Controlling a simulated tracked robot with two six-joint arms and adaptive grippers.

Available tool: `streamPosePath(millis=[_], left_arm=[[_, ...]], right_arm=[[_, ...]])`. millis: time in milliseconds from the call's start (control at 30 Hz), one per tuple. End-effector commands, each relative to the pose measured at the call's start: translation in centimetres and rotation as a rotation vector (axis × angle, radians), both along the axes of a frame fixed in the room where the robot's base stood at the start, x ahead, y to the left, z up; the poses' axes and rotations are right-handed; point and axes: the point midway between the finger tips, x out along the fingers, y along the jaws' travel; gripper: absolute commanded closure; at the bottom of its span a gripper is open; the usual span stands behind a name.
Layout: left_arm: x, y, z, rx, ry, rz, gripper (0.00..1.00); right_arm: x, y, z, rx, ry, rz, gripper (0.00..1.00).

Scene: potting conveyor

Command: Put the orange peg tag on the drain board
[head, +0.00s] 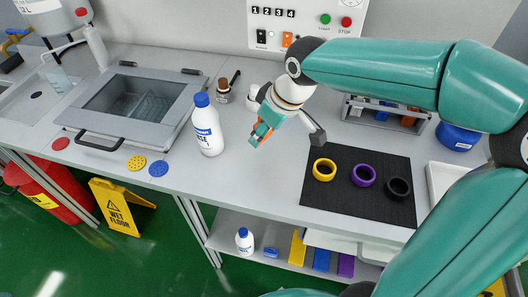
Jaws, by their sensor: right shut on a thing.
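The orange peg tag (262,130) shows as a small orange piece at the fingertips of my right gripper (264,128), which is shut on it. The gripper is above the grey bench, right of the white bottle, and the fingers hide part of the tag. A black ribbed board (343,156) lies on the bench to the right of the gripper; I take it for the drain board, but cannot be sure. It bears a yellow ring (324,161), a purple ring (355,174) and a black ring (389,188). My left gripper is not in view.
A white bottle (208,140) stands left of my right gripper. A brown jar (224,95) is behind it. A glass-lidded basin (75,116) is at left. A grey rack (349,112) and a white tray (432,178) flank the black board. Bench space in front of the gripper is clear.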

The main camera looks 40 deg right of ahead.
Motion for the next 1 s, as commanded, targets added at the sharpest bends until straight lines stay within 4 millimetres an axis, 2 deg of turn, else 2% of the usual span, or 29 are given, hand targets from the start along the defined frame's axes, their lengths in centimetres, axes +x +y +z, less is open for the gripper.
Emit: streamPosePath(millis=[33, 100, 300, 567, 967, 1000], left_arm=[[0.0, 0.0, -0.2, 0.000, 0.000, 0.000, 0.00], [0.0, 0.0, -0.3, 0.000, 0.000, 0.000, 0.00], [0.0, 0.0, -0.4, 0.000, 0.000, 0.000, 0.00], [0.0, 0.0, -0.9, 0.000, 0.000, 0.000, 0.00], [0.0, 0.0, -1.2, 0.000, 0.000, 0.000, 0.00], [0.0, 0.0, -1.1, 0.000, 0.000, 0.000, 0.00]], right_arm=[[-0.1, -0.1, -1.2, 0.000, 0.004, -0.002, 0.78], [-0.1, -0.1, -2.1, 0.000, 0.002, -0.002, 0.78], [0.0, -0.1, -3.4, -0.001, 0.000, -0.003, 0.78], [-0.1, -0.1, -6.8, 0.000, 0.002, -0.003, 0.78], [-0.1, -0.2, -7.5, 0.000, -0.001, -0.004, 0.78], [-0.1, -0.2, -7.4, 0.000, -0.001, -0.004, 0.44]])
